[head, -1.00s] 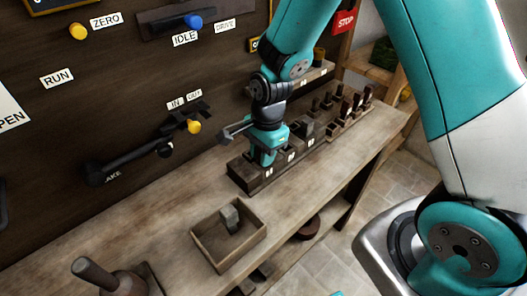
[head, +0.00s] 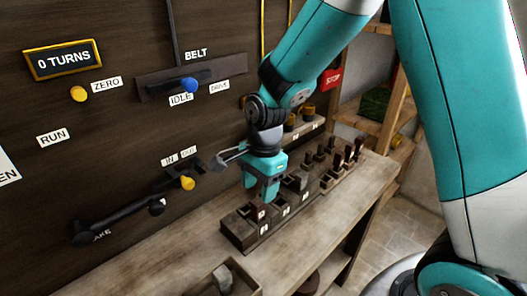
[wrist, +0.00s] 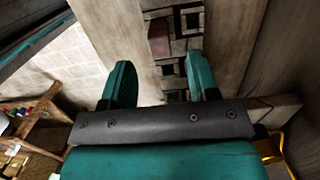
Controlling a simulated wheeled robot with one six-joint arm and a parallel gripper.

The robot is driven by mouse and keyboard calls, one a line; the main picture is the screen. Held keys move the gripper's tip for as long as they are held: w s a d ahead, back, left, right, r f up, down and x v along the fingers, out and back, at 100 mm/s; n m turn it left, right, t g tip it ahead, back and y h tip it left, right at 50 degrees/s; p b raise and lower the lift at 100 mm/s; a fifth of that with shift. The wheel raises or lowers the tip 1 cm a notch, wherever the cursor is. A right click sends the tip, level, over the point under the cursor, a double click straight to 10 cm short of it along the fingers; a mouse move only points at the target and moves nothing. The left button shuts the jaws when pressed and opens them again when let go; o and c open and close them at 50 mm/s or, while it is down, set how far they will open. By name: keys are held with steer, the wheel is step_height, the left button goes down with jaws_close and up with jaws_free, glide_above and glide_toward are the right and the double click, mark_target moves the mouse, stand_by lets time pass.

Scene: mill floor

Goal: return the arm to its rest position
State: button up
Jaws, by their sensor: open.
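My teal arm reaches down over the workbench in the head view. My gripper (head: 262,190) hangs above the near end of the dark socketed block (head: 240,232). In the wrist view my gripper (wrist: 161,85) shows two teal fingers spread apart with nothing between them. The block's square sockets (wrist: 172,68) lie below and beyond the fingers in that view. Whether the fingertips touch anything in the head view I cannot tell.
A wooden tray (head: 250,290) sits at the bottom edge. A rack of dark pegs (head: 340,160) stands to the right.

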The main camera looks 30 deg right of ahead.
step_height(320, 180, up, 10)
steer(key=d, duration=0.1)
steer(key=s+a+r+n+y, duration=0.1)
steer(key=s+a+r+n, duration=0.1)
steer(key=s+n, duration=0.7)
steer(key=s+a+r+n+y, duration=0.1)
steer(key=s+a+n, duration=0.3)
steer(key=s+n, duration=0.5)
steer(key=r+n, duration=0.1)
steer(key=n, duration=0.2)
steer(key=shift+s+n+y, duration=0.3)
steer(key=shift+s+y, duration=0.05)
steer(key=shift+y, duration=0.05)
